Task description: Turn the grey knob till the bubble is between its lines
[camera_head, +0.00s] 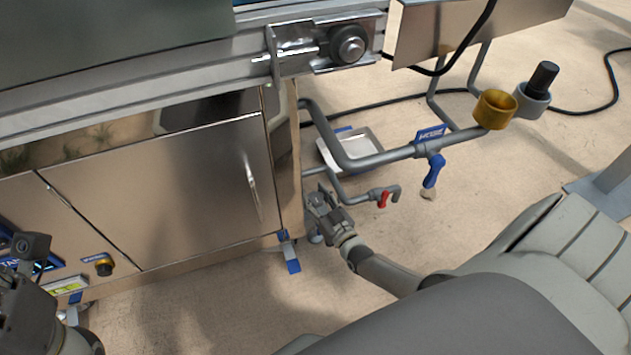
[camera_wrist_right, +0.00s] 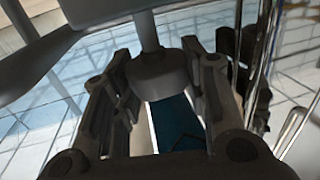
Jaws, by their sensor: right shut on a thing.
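My right gripper (camera_head: 322,203) is low beside the right corner of the steel cabinet. In the right wrist view, the grey knob (camera_wrist_right: 162,76) is round, on an upright grey stem. The two fingers of my right gripper (camera_wrist_right: 165,90) stand on either side of it, shut on it. In the head view the gripper hides the knob. A small level with a yellow-green vial (camera_head: 66,287) sits low on the cabinet front at the left; its bubble and lines are too small to read. My left gripper (camera_head: 28,290) is at the lower left edge, its fingers unclear.
Grey pipes with a red valve handle (camera_head: 384,199) and a blue valve handle (camera_head: 434,171) are at right. Floor in front is clear.

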